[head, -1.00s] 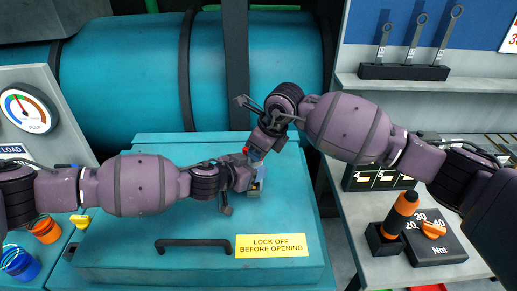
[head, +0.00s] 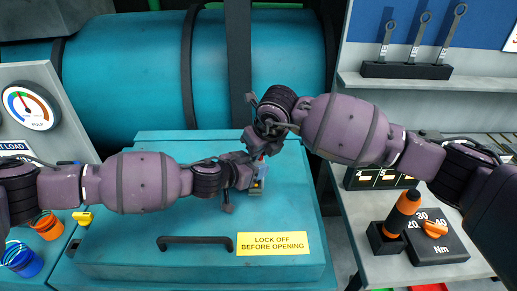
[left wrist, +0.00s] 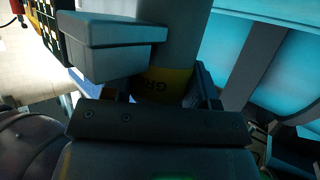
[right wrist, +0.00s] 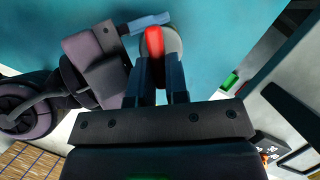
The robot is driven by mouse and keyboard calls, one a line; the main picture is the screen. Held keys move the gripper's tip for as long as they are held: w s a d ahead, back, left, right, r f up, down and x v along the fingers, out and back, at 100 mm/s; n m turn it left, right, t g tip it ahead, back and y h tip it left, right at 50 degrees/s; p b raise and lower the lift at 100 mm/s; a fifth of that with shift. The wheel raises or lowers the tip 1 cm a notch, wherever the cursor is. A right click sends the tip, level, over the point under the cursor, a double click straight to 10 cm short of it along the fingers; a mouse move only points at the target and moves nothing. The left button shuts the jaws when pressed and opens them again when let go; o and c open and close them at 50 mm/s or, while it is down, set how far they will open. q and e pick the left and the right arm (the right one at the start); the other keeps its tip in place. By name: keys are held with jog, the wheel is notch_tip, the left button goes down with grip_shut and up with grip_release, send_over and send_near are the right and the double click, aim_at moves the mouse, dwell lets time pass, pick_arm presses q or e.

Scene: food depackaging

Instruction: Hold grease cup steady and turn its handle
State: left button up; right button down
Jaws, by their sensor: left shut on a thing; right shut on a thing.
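The grease cup (head: 258,186) stands on the teal lid, mostly hidden behind my left gripper (head: 250,176) in the head view. In the left wrist view it is a grey cylinder (left wrist: 172,40) with a yellow band, and my left gripper (left wrist: 158,92) is shut around that band. The cup's red handle (right wrist: 154,42) is on top, seen end-on in the right wrist view. My right gripper (right wrist: 161,85) is shut on the handle, one finger on each side. In the head view my right gripper (head: 264,148) is just above the left one and hides most of the handle.
The lid (head: 130,225) has a black bar handle (head: 195,241) and a yellow sign (head: 272,243). A large teal cylinder (head: 130,75) lies behind. A grey bench at right holds an orange-handled tool (head: 402,212) and a dark box (head: 432,240). A gauge (head: 31,106) stands at left.

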jog(key=c, duration=1.1)
grip_release()
jog(key=shift+a, duration=0.1)
jog(key=shift+s, duration=0.1)
jog(key=shift+a+n, duration=0.1)
jog(key=shift+n, duration=0.2)
jog(key=n, duration=0.1)
jog(key=n+g, duration=0.1)
jog(key=n, duration=0.1)
jog(key=n+y, duration=0.1)
jog(key=shift+w+d+n+g, duration=0.25)
jog(key=shift+d+n+g, duration=0.05)
jog(key=shift+n+g, duration=0.1)
jog(key=n+g, duration=0.1)
jog(key=n, duration=0.1)
jog(key=w+n+g, duration=0.1)
jog(key=n, duration=0.2)
jog(key=shift+d+y, duration=0.15)
jog(key=shift+y, duration=0.25)
jog(key=v, duration=1.2)
jog(key=shift+r, duration=0.1)
